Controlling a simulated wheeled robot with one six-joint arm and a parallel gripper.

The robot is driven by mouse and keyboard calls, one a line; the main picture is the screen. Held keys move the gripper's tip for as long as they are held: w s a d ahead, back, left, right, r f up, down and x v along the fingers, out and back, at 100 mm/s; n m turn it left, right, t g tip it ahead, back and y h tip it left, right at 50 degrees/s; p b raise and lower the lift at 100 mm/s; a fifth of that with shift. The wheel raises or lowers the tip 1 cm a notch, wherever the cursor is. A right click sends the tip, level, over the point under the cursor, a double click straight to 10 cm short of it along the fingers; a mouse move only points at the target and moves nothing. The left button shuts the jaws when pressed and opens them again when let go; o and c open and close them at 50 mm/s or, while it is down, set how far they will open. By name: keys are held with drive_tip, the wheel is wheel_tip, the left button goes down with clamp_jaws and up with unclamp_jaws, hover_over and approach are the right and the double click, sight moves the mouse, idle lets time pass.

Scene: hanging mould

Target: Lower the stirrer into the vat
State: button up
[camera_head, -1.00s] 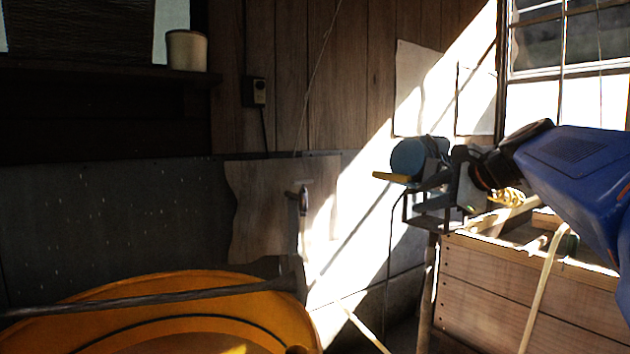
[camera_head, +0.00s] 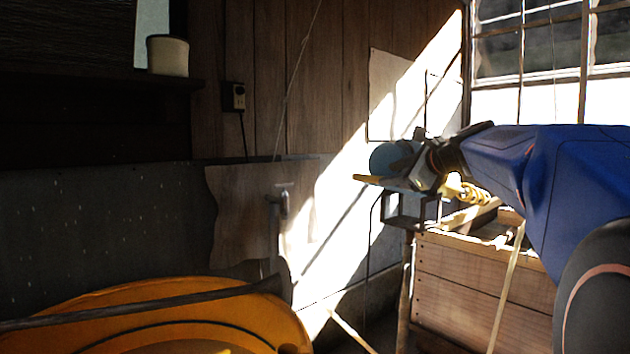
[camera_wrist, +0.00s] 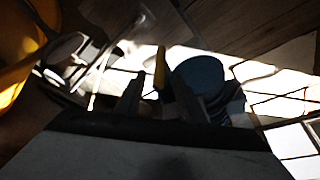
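The orange vat (camera_head: 190,305) stands at the lower left in the head view, and a bit of its wall shows at the left edge of the wrist view (camera_wrist: 14,45). A long dark bar (camera_head: 130,305) with a wider right end lies across its rim; I cannot tell for sure whether this is the stirrer. My gripper (camera_wrist: 158,88) has its two dark fingers apart in the wrist view. It is well right of the vat, close to a blue cylinder (camera_head: 392,160) with a yellow strip (camera_wrist: 160,68). The strip shows between the fingers, and I see no contact.
The blue cylinder sits on a dark metal frame (camera_head: 408,210) beside a wooden crate (camera_head: 465,285). A tap (camera_head: 283,198) stands out from the wall behind the vat. A thin cord (camera_head: 300,65) hangs above it. Strong sunlight falls between vat and crate.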

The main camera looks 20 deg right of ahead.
sight(371, 180)
drive_tip(key=x, duration=1)
drive_tip(key=shift+w, duration=0.1)
clamp_jaws()
